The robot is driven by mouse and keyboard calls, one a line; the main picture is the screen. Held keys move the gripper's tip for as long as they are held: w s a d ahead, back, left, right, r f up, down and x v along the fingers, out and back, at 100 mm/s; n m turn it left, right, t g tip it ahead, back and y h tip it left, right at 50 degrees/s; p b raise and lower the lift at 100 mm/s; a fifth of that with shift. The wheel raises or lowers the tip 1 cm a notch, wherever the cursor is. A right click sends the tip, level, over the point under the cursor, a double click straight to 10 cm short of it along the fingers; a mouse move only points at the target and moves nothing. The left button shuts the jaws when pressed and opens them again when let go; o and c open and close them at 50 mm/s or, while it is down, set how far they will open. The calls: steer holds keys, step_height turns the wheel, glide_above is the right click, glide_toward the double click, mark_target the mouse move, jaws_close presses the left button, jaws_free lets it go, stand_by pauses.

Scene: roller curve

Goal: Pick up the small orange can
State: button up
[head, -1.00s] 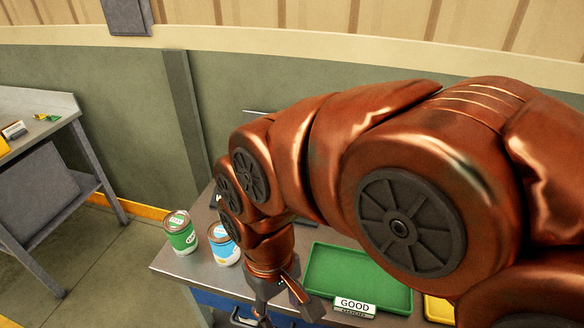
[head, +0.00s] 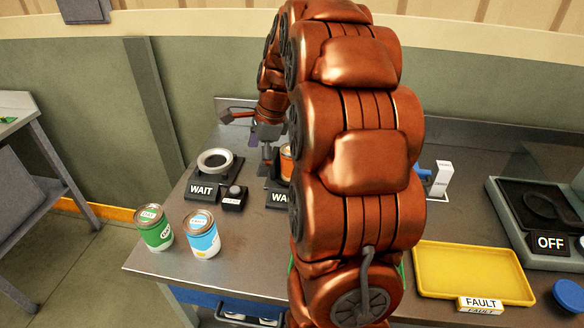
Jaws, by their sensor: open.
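The small orange can (head: 286,164) stands on or at a dark stand with a sign reading "WA", the rest of it cut off by my arm. Only the can's left part shows; my arm hides the rest. My gripper (head: 250,138) is open, with its fingers spread, just to the left of the can and at about its height or above. It appears empty. Whether a finger touches the can cannot be told.
A dark stand with a pale ring and a "WAIT" sign (head: 203,189) is left of the can, with a small black box (head: 234,198) between. A green can (head: 154,229) and a blue-white can (head: 201,236) stand front left. A yellow "FAULT" tray (head: 470,272) is right, beside an "OFF" device (head: 550,243).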

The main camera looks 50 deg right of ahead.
mark_target(290, 155)
steer(key=d+f+m, duration=0.1)
steer(key=d+m, duration=0.2)
steer(key=d, duration=0.2)
steer(key=w+d+f+m+t+b, duration=0.1)
steer(key=d+m, duration=0.1)
steer(key=d, duration=0.3)
steer(key=d+f+m, duration=0.1)
steer(key=d+m, duration=0.2)
steer(key=d, duration=0.3)
steer(key=shift+w+d+f+m+t+h, duration=0.1)
steer(key=shift+w+f+m+t+h, duration=0.05)
steer(key=shift+w+m+t+h, duration=0.2)
steer(key=shift+w+d+f, duration=0.1)
steer(key=shift+f, duration=0.1)
steer(key=shift+p+x, duration=1.35)
steer(key=shift+x, duration=2.35)
steer(key=shift+c, duration=0.3)
steer(key=c, duration=1.3)
steer(key=shift+c, duration=0.2)
steer(key=shift+r, duration=0.15)
